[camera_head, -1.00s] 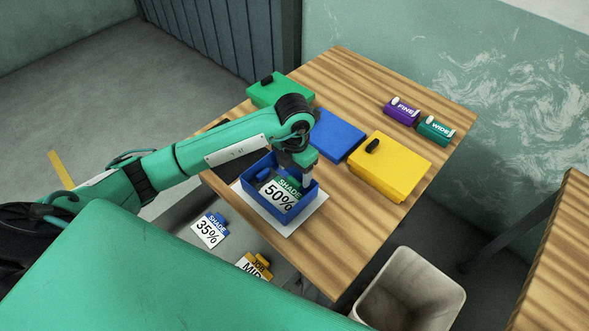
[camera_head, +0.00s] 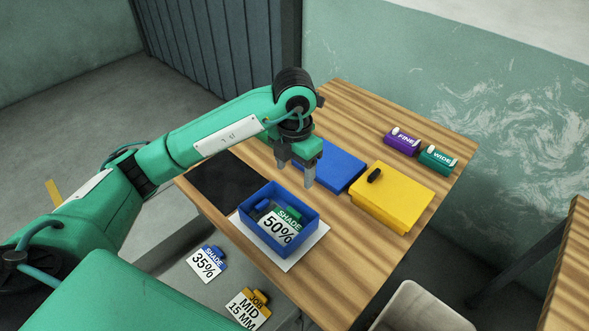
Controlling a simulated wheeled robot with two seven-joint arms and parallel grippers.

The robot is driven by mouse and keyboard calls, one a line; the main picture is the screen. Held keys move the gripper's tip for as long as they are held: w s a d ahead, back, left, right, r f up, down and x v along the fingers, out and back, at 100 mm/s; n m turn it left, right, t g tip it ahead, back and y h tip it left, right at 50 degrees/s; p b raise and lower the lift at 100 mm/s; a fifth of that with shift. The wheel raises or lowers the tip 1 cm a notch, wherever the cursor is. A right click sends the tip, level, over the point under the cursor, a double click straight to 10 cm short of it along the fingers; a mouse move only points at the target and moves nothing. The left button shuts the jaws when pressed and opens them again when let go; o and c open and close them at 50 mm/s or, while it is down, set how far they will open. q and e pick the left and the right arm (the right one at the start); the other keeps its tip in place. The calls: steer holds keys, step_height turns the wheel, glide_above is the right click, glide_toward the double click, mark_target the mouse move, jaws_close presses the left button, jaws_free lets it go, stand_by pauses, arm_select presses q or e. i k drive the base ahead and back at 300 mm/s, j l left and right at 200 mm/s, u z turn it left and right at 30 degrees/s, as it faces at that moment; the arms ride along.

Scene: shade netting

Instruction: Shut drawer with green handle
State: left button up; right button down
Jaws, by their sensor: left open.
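My left gripper (camera_head: 295,174) is open and empty, pointing down above the table, behind the open blue box (camera_head: 262,222) in this view. The blue box stands on a white sheet and holds a "SHADE 50%" card (camera_head: 279,226) with a green top part (camera_head: 291,213), plus dark and blue pieces. I cannot make out any drawer with a green handle for certain. Below the table's front edge, a "SHADE 35%" card (camera_head: 204,265) with a blue clip and a "JOB MID 15 MM" card (camera_head: 243,309) with a yellow clip lie on a grey surface. My right gripper is not in view.
A blue box (camera_head: 336,165) and a yellow box (camera_head: 392,197) with a black handle stand on the wooden table (camera_head: 350,245). Purple "FINE" (camera_head: 402,142) and green "WIDE" (camera_head: 438,160) blocks lie near the right edge. A black mat (camera_head: 228,181) lies left; a pale bin (camera_head: 422,308) stands below.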

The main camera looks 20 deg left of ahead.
mark_target(167, 263)
steer(key=k+l, duration=0.3)
steer(key=k, duration=0.15)
steer(key=k+l, duration=0.25)
steer(key=k, duration=0.25)
steer(key=k+l, duration=0.3)
steer(key=k, duration=0.15)
